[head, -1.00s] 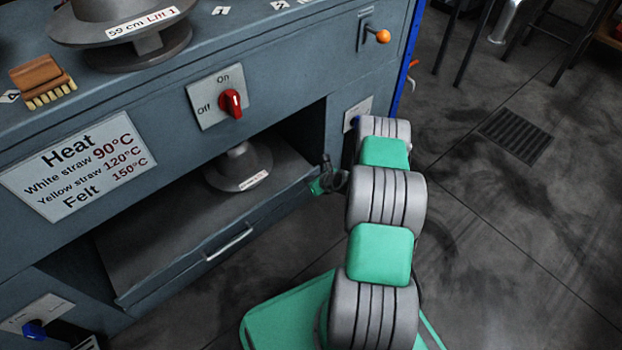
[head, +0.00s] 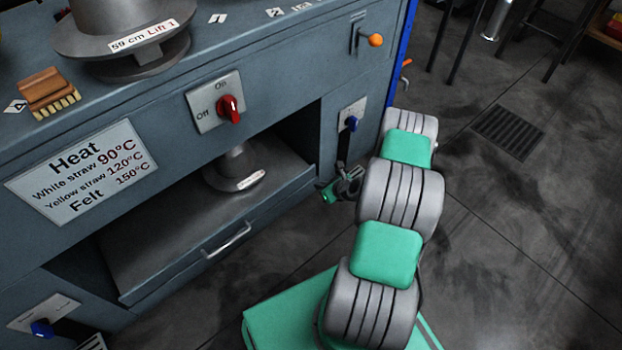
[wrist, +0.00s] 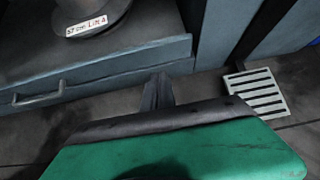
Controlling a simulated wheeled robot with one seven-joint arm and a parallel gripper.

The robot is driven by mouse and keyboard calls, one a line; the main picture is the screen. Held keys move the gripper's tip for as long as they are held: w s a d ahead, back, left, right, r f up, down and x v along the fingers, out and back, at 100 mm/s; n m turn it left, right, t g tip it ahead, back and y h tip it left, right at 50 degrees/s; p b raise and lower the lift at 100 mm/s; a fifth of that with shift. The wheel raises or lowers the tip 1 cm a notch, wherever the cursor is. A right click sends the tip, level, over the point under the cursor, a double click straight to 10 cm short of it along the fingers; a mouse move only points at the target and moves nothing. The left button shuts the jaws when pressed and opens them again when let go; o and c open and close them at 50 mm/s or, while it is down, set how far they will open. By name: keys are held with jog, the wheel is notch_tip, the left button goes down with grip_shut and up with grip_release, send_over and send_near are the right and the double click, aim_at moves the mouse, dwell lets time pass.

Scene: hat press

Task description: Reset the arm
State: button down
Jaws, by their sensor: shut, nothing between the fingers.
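My gripper shows in the wrist view (wrist: 158,88), its dark fingers together and nothing between them. In the head view my gripper (head: 345,184) is small and partly hidden by my own arm. It is in front of the press cabinet, just right of the open drawer shelf (head: 150,262) and below a blue knob (head: 351,124). My green and grey arm stretches from the bottom of the head view up along the cabinet's right side. A grey hat block (head: 232,172) with a label stands on the drawer shelf; it also shows in the wrist view (wrist: 92,14).
The cabinet front carries a red On/Off switch (head: 230,108), a heat sign (head: 80,172) and an orange-tipped lever (head: 375,41). Another hat block (head: 125,38) and a wooden brush (head: 46,92) are on top. Open floor with a drain grate (head: 508,132) lies to the right.

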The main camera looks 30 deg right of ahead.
jog(key=s+a+r+n+g+p, duration=0.1)
jog(key=a+r+n+p, duration=0.4)
jog(key=r, duration=1)
jog(key=s+a+r+n+g+p, duration=0.1)
jog(key=a+r+n+g+p, duration=0.1)
jog(key=r+n+p, duration=0.95)
jog(key=s+a+r+n+g+p, duration=0.1)
jog(key=a+r+n+p, duration=0.25)
jog(key=r, duration=1.55)
jog(key=s+a+r+n+p, duration=0.3)
jog(key=s+r+n+p, duration=0.1)
jog(key=r, duration=0.5)
jog(key=s+a+r+n+g+h+p, duration=0.1)
jog(key=s+a+r+n+p, duration=0.1)
jog(key=s+r+n+p, duration=0.2)
jog(key=s+a+r+n+g+h+p, duration=0.1)
jog(key=s+a+r+n+p, duration=0.2)
jog(key=s+r, duration=0.5)
notch_tip(320, 180, up, 6)
jog(key=shift+s+a+f+n+p, duration=0.1)
jog(key=shift+s+a+n+p, duration=0.35)
jog(key=shift+n, duration=0.75)
jog(key=c, duration=2.2)
grip_release()
jog(key=shift+w+d, duration=0.15)
jog(key=shift+w, duration=0.1)
